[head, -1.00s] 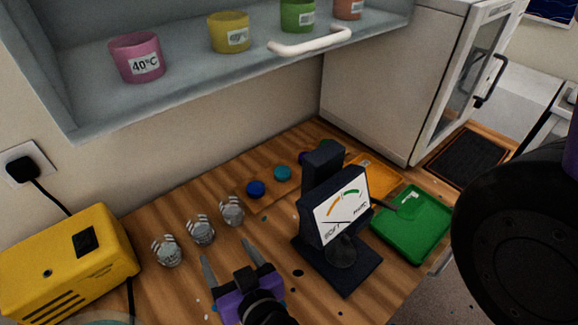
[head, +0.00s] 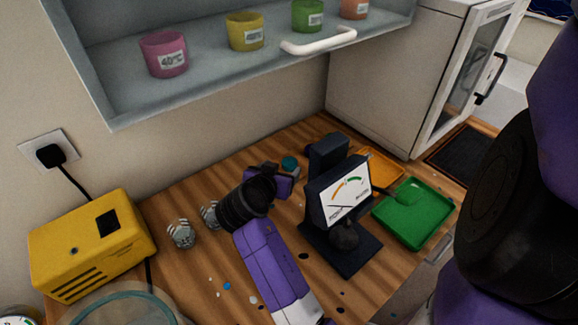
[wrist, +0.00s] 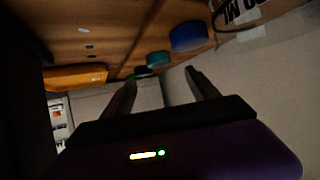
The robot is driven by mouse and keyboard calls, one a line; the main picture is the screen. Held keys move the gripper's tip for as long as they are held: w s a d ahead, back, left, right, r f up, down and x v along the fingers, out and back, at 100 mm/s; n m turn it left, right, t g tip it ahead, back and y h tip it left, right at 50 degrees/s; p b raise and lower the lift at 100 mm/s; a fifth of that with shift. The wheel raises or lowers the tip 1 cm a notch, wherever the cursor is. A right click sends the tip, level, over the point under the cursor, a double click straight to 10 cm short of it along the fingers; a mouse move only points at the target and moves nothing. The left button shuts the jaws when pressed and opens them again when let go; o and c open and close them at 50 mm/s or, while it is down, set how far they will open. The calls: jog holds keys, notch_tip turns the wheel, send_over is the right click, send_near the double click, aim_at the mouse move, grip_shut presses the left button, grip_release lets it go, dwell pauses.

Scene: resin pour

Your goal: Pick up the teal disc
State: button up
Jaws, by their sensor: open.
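The teal disc (head: 289,163) lies on the wooden counter, just beyond my gripper in the head view and partly hidden by it. The disc also shows in the wrist view (wrist: 158,59), ahead of and between the two fingers, apart from them. My gripper (wrist: 160,77) is open and empty, low over the counter. In the head view its fingers are mostly hidden behind its purple body.
A dark meter stand (head: 340,205) stands right of my gripper, with an orange tray (head: 384,172) and a green tray (head: 415,215) beyond. Small striped objects (head: 181,233) sit to the left, near a yellow box (head: 90,245). A shelf with colored cups (head: 164,54) hangs above.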

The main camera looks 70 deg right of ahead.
aim_at(290, 162)
jog(key=shift+p+x, duration=0.8)
jog(key=shift+x, duration=2.9)
jog(key=shift+f, duration=0.1)
jog(key=shift+a, duration=0.1)
jog(key=c, duration=1.4)
jog(key=shift+c, duration=0.2)
